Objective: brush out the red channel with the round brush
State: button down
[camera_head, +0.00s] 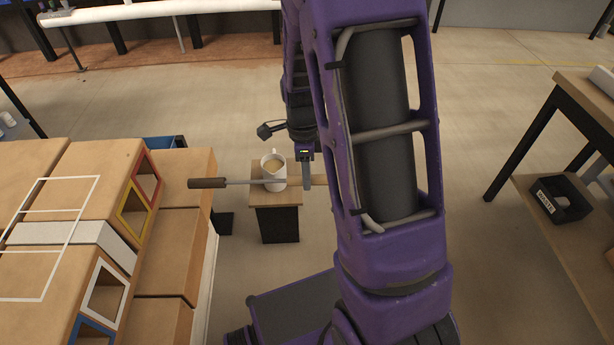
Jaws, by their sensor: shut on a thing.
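The round brush (206,183) has a dark brown cylindrical head at its left end and a thin grey rod running right to my gripper (307,181). My gripper is shut on its light wooden handle, which is partly hidden by the fingers and my arm. The brush lies about level, its head pointing left at the brick stack. The red channel (147,177) is a red-rimmed square opening in the upper right of the stack. The brush head is right of it, apart from it in the picture; the depth between them is hard to tell.
Yellow (132,212), white (104,292) and blue (89,331) rimmed openings line the same stack of tan bricks (95,168). A white jug (274,172) with tan liquid stands on a small stool (276,199) behind the rod. A workbench (588,100) stands at right.

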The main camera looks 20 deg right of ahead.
aim_at(278, 182)
jog(key=shift+w+a, duration=0.35)
jog(key=shift+a, duration=0.75)
jog(key=shift+w+a, duration=0.35)
jog(key=shift+a, duration=0.75)
jog(key=shift+w+a, duration=0.35)
jog(key=shift+a, duration=0.75)
jog(key=c, duration=1.1)
grip_release()
jog(key=shift+c, duration=0.2)
grip_shut()
